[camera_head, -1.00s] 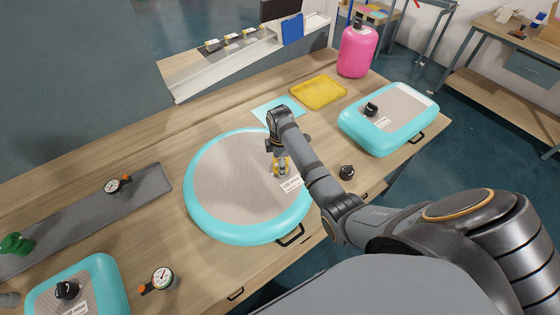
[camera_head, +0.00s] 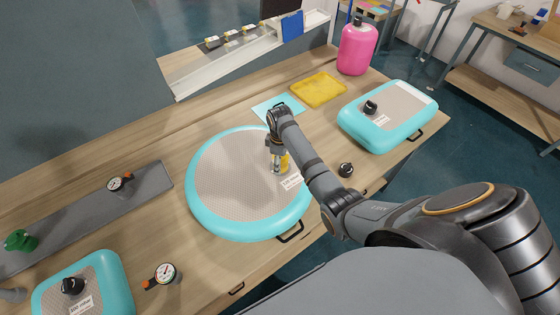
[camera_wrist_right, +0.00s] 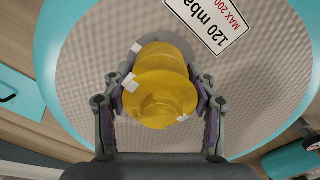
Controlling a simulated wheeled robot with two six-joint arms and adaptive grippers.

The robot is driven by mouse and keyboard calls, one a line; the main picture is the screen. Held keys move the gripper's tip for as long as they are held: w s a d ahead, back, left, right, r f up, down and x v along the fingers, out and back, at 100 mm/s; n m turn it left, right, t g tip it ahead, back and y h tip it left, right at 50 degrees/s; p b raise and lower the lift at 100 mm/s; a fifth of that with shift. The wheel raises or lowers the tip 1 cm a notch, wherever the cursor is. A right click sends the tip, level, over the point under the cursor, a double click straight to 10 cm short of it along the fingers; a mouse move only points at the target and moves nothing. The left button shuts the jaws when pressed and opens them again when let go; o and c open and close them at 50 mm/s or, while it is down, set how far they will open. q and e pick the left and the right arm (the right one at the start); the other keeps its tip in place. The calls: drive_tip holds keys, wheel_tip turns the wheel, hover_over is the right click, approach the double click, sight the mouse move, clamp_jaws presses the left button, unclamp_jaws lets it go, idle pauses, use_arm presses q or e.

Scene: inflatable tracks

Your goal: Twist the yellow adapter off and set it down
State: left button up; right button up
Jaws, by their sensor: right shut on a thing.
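The yellow adapter (camera_wrist_right: 160,90) sits between the fingers of my right gripper (camera_wrist_right: 160,105), which is shut on it. In the head view my right gripper (camera_head: 279,168) points down at the right part of the round turquoise inflatable track (camera_head: 212,222), and a bit of yellow shows beside its fingers. My left gripper is not clearly seen; only a grey bit shows at the lower left edge.
A black cap (camera_head: 346,169) lies on the bench right of the round track. Gauges (camera_head: 165,273) and another track (camera_head: 112,268) are at left.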

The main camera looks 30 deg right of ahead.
drive_tip(key=shift+r, duration=2.5)
